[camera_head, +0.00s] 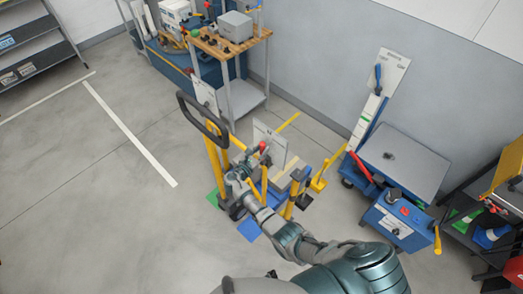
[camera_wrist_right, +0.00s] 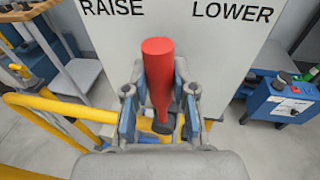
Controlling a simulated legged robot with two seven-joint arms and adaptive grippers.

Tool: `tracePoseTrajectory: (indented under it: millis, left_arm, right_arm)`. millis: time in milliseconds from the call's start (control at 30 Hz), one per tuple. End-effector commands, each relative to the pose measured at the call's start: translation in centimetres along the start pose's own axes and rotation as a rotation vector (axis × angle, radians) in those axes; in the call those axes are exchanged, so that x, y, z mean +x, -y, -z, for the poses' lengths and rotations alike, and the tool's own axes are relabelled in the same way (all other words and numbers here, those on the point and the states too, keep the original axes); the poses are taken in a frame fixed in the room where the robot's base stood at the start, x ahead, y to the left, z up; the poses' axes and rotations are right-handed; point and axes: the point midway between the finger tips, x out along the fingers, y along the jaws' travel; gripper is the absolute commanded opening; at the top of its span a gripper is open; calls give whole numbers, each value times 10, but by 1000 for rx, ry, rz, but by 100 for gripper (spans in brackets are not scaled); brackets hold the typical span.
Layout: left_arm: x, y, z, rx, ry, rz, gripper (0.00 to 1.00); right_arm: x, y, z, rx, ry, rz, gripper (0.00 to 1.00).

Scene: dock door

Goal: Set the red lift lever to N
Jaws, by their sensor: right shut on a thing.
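The red lift lever (camera_wrist_right: 158,75) stands upright in the middle of the right wrist view, in front of a white plate (camera_wrist_right: 215,50) lettered RAISE at left and LOWER at right. Its red top lies between the two words; no N shows. My right gripper (camera_wrist_right: 160,100) is shut on the lever, one finger on each side below its top. In the head view, my right gripper (camera_head: 254,162) is at the yellow pallet truck, and the lever's red top (camera_head: 263,146) shows small before the white plate (camera_head: 271,141). My left gripper is not in view.
The pallet truck has a black loop handle (camera_head: 201,115) close to my right gripper and yellow bars (camera_wrist_right: 60,110) below it. A blue lift cart (camera_head: 405,165) stands at right, a wooden-topped bench (camera_head: 228,42) behind. The floor at left is clear.

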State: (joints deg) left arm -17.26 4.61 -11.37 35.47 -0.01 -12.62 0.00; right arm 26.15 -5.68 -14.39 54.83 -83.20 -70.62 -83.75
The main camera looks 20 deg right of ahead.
Motion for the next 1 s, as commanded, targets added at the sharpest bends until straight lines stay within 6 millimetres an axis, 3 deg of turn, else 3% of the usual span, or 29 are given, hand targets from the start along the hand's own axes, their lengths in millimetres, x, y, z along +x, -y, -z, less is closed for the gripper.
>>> tracePoseTrajectory:
  millis: [167, 200, 300, 667, 1000]
  left_arm:
    - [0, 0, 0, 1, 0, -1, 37]
    - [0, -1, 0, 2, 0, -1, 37]
    - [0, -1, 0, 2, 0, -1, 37]
    - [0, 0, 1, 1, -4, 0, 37]
    - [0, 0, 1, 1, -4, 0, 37]
  right_arm:
    - [3, -1, -5, 8, 9, 0, 0]
    - [3, -1, -5, 8, 9, 0, 33]
    - [2, 0, -4, 7, 7, 0, 52]
    - [-7, -1, -2, 4, 4, -2, 52]
    - [-75, -2, 0, 3, 1, -2, 52]
